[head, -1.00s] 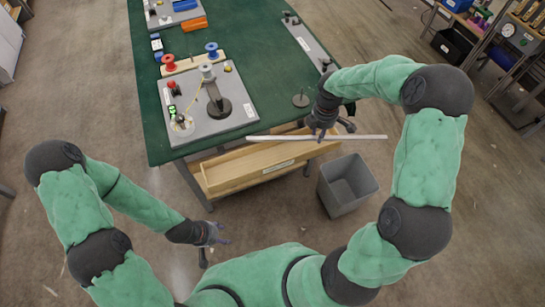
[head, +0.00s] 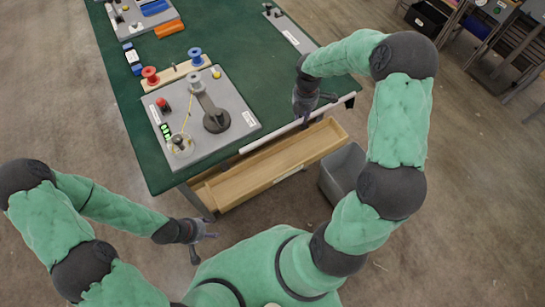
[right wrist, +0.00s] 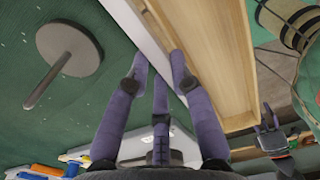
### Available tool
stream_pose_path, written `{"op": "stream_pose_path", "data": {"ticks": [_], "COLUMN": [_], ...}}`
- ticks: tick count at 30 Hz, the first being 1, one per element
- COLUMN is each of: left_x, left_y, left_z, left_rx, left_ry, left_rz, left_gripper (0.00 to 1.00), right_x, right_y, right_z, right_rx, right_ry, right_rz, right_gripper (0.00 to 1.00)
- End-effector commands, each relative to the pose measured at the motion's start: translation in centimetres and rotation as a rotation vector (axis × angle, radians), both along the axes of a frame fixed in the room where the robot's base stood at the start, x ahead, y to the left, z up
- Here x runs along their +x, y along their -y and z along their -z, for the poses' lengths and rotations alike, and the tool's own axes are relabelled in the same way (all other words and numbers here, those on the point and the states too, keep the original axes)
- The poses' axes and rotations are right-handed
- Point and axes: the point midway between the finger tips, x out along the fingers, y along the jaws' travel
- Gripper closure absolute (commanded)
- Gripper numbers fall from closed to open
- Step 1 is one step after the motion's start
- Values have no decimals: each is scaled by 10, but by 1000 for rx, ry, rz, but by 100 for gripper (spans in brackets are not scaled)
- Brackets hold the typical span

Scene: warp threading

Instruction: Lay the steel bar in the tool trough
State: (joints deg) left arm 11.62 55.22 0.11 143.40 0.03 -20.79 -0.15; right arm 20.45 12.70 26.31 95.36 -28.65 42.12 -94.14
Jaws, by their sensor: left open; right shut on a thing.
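The steel bar (head: 265,142) is a long pale bar in my right gripper (head: 311,116), above the table's front edge and roughly parallel to it. In the right wrist view the bar (right wrist: 133,22) runs between the purple fingers (right wrist: 155,85). The tool trough (head: 240,188) is a long wooden tray along the table's front side, lower than the tabletop. In the head view the bar is beside its table side; in the right wrist view the trough (right wrist: 228,70) lies right of the bar. My left gripper (head: 207,243) is open and empty, left of the trough and away from it.
The green table (head: 240,55) carries a grey board (head: 235,105) with spools and a dark post. A grey bin (head: 342,168) stands at the trough's right end. A dark disc with a rod (right wrist: 68,50) lies near the bar in the right wrist view.

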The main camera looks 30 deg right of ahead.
Motion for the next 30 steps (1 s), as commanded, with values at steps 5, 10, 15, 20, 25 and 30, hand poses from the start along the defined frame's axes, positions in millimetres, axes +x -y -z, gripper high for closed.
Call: {"op": "stream_pose_path", "data": {"ticks": [5, 10, 15, 20, 25, 30], "left_x": [-1, -1, -1, -1, -1, -1], "left_y": [0, 0, 0, 0, 0, 0], "left_z": [12, 23, 36, 48, 56, 57], "left_rx": [0, 0, 0, 0, 0, 0], "left_ry": [-2, -2, -1, -1, -1, -1], "left_rz": [1, 1, 0, 0, 0, 0], "left_gripper": [47, 47, 47, 47, 47, 47], "right_x": [-13, -26, -40, -48, -53, -55], "right_y": [-26, -55, -81, -98, -109, -113], "right_z": [14, 29, 46, 70, 84, 88], "right_rx": [0, 0, 0, 0, 0, 0], "right_ry": [1, 2, 2, 1, 3, 3], "right_rz": [-3, -3, -1, -2, 1, 1], "right_gripper": [100, 100, 100, 100, 100, 100]}}
